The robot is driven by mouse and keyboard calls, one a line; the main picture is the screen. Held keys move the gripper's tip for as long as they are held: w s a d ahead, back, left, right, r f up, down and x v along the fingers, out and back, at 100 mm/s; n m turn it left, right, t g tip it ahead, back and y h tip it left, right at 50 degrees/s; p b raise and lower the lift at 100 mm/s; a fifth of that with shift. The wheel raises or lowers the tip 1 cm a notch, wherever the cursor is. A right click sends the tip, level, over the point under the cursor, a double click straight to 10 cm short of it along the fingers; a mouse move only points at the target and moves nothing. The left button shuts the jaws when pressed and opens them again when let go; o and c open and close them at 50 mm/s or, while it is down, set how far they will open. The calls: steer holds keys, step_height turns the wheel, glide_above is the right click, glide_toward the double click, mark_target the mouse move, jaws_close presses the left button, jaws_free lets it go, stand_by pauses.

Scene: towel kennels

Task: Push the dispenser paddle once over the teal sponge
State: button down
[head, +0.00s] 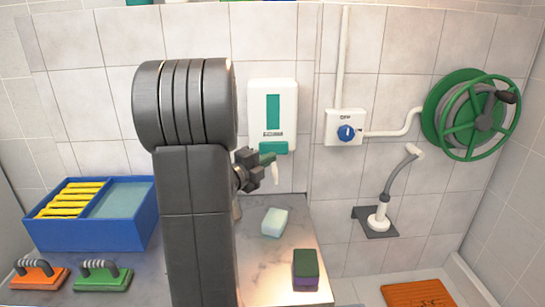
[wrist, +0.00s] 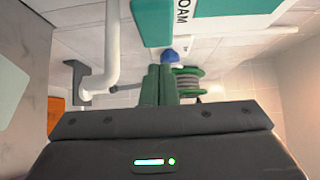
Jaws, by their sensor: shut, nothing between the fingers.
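The white dispenser (head: 286,97) hangs on the tiled wall, with a teal window and a teal paddle (head: 274,148) at its bottom. A white spout (head: 275,176) hangs below it. The pale teal sponge (head: 274,222) lies on the counter below, slightly forward of the spout. My gripper (head: 267,158) is shut and empty, its green fingertips just below and left of the paddle. I cannot tell whether they touch it.
A green and purple sponge (head: 305,269) sits at the counter's front right. A blue bin (head: 90,238) with yellow items and two brushes (head: 102,277) are at left. A valve box (head: 346,127), hose reel (head: 470,115) and sprayer (head: 382,205) are on the right wall.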

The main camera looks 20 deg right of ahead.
steer(key=v, duration=0.9)
steer(key=shift+w+a+b, duration=0.15)
steer(key=shift+w+b, duration=0.1)
steer(key=shift+b, duration=0.2)
steer(key=shift+f, duration=0.15)
